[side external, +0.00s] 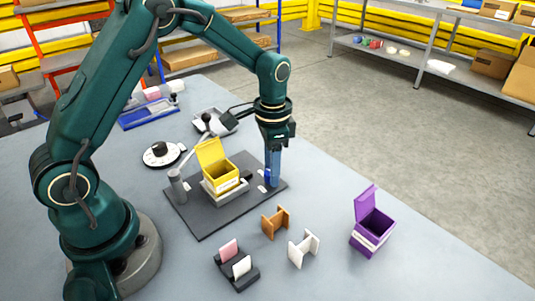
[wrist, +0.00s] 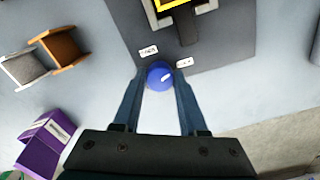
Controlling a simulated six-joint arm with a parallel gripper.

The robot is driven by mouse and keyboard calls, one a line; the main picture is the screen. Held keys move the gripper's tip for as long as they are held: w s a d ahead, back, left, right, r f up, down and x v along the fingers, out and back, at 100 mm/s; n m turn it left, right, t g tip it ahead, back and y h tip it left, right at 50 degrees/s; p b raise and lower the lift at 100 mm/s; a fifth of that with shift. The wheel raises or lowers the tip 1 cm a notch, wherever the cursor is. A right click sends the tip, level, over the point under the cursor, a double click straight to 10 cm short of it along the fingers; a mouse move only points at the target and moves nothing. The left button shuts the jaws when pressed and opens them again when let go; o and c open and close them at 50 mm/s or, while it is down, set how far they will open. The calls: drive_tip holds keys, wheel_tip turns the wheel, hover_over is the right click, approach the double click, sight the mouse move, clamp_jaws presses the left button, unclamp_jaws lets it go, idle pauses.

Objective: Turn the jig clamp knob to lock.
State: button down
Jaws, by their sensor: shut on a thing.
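The blue clamp knob (wrist: 159,75) sits at the edge of the dark jig plate (wrist: 125,18) in the wrist view. It has a short white mark that points toward the upper right. Two small white labels, one on the left (wrist: 148,50) and one on the right (wrist: 184,63), lie beside it; their text is too small to read. My gripper (wrist: 160,80) is shut on the knob, a fingertip on each side. In the side view my gripper (side external: 272,180) points straight down at the plate's right corner, and its fingers hide most of the knob.
A yellow open box (side external: 222,178) sits in the jig's middle, with a grey post (side external: 177,187) at its left. A brown holder (side external: 275,222), a white holder (side external: 303,248), a dark card stand (side external: 236,272) and a purple box (side external: 371,222) stand in front.

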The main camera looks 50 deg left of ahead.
drive_tip(key=shift+r+m, duration=0.1)
drive_tip(key=shift+m, duration=1.8)
drive_tip(key=c, duration=0.7)
unclamp_jaws()
drive_tip(key=shift+c, duration=0.2)
drive_tip(key=shift+r, duration=2.55)
